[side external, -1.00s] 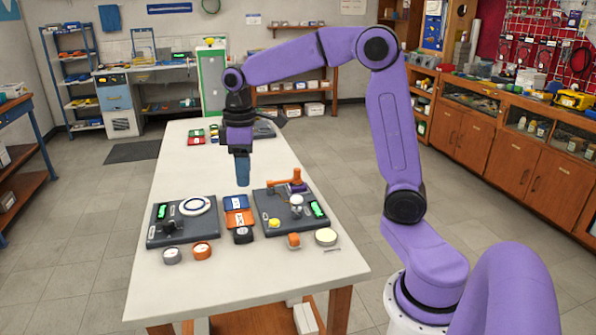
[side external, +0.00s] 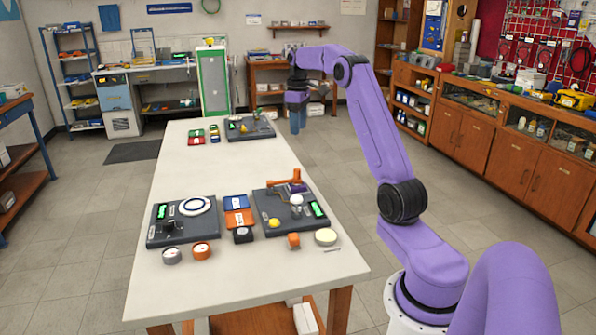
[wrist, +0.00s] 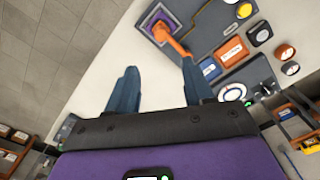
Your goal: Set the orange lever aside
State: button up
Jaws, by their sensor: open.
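The orange lever (side external: 285,182) sits at the back of the right dark panel (side external: 268,208), on a purple square mount, in the side view. In the wrist view the lever (wrist: 172,40) runs from the purple mount (wrist: 158,20) toward the blue and orange tiles. My gripper (side external: 297,130) hangs beyond the right edge of the table's far half, well behind the lever and apart from it. Its two blue fingers (wrist: 160,90) are spread, with nothing between them.
The left panel (side external: 158,236) carries a white ring and a black knob. Another panel (side external: 236,135) and small boxes (side external: 196,137) stand at the far end. The table's middle (side external: 222,170) is clear.

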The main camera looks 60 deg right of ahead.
aim_at(298, 169)
notch_tip(298, 169, down, 17)
jog(key=shift+r, duration=0.2)
dwell(0.3)
grip_shut()
